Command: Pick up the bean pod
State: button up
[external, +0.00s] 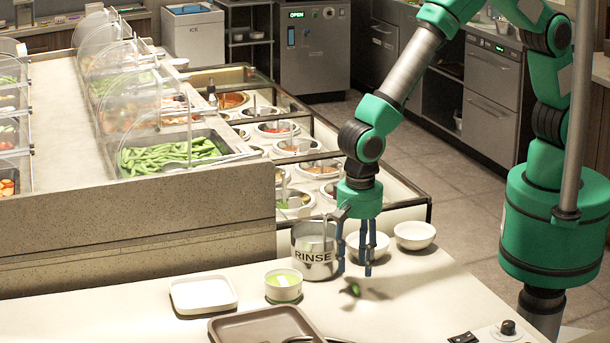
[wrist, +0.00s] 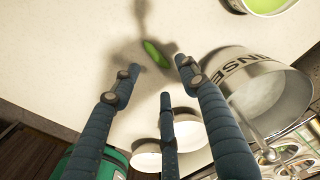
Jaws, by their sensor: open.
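The bean pod (external: 354,289) is a small green pod lying on the pale counter below my gripper. It also shows in the wrist view (wrist: 155,53), just beyond the fingertips and between two of them. My gripper (external: 362,265) points down over the counter, with its blue fingers spread apart and nothing between them. In the wrist view (wrist: 157,85) its three fingers reach toward the pod without visibly touching it. A dark shadow lies around the pod.
A metal RINSE pot (external: 315,252) stands close to the left of my gripper. White bowls (external: 415,235) stand behind it. A green-filled cup (external: 284,287), a white dish (external: 203,295) and a brown tray (external: 262,328) lie to the left. The counter right of the pod is clear.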

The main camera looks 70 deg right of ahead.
aim_at(356, 284)
jog(key=shift+a+f+b, duration=0.1)
jog(key=shift+f+b, duration=0.5)
jog(key=shift+f, duration=1.75)
jog(key=c, duration=0.8)
